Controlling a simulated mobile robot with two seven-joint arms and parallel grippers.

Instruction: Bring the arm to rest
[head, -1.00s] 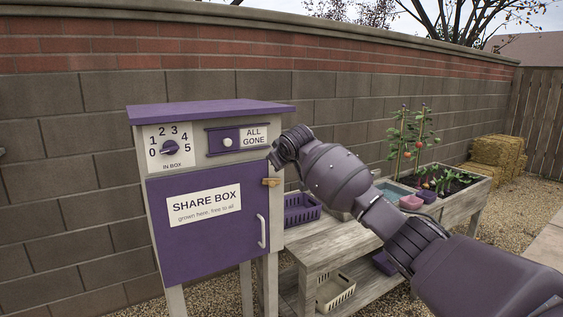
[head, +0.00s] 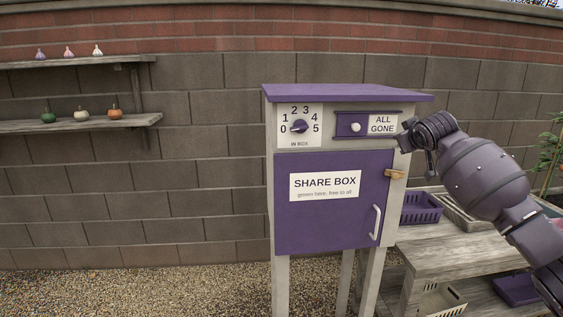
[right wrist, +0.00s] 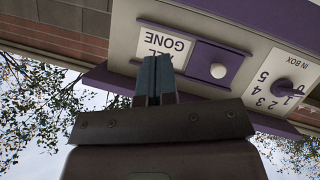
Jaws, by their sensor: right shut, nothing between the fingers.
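My right arm comes in from the right in the head view. Its gripper (head: 404,141) is beside the upper right of the share box (head: 333,209), near the ALL GONE sign (head: 382,124). In the right wrist view the two fingers (right wrist: 155,80) are together with nothing between them, in front of the sign panel. Whether the fingertips touch the panel is unclear. The purple door is shut, with a wooden latch (head: 394,174) at its upper right. My left gripper is not in view.
A purple slider with a white knob (head: 355,127) and a numbered dial (head: 299,126) are on the box front. A wooden bench (head: 455,257) with crates stands to the right under my arm. Wall shelves (head: 75,124) hold small pumpkins and bulbs at left. Gravel in front is clear.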

